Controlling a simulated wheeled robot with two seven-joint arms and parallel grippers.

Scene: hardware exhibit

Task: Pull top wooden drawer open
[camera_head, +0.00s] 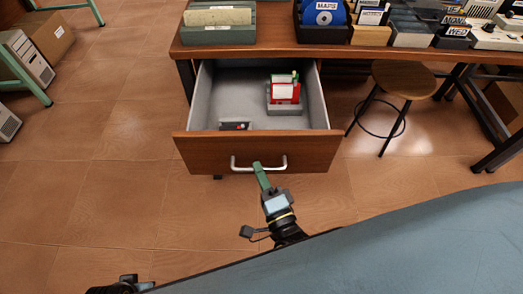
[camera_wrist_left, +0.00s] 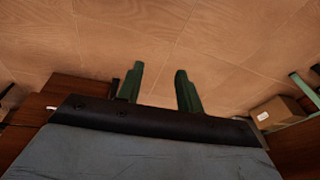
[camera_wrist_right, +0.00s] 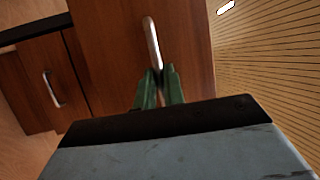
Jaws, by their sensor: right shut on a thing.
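The wooden drawer (camera_head: 215,150) under the desk stands open, pulled well out toward me, with its grey inside showing. Its front carries a pale metal bar handle (camera_head: 277,167). My right gripper (camera_head: 258,168) is shut on the handle near its middle. In the right wrist view the green fingers (camera_wrist_right: 159,80) close around the lower end of the handle (camera_wrist_right: 152,42). A red and white item (camera_head: 285,92) on a grey base and a small dark and red item (camera_head: 235,126) lie in the drawer. My left gripper (camera_wrist_left: 158,88) is open and empty, fingers apart above the floor.
The desk top (camera_head: 275,47) bears card trays and boxes, including a green tray (camera_head: 218,35). A round wooden stool (camera_head: 404,79) stands right of the drawer. A computer case (camera_head: 28,58) and a cardboard box (camera_head: 47,38) are at far left. The floor left of the drawer is clear.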

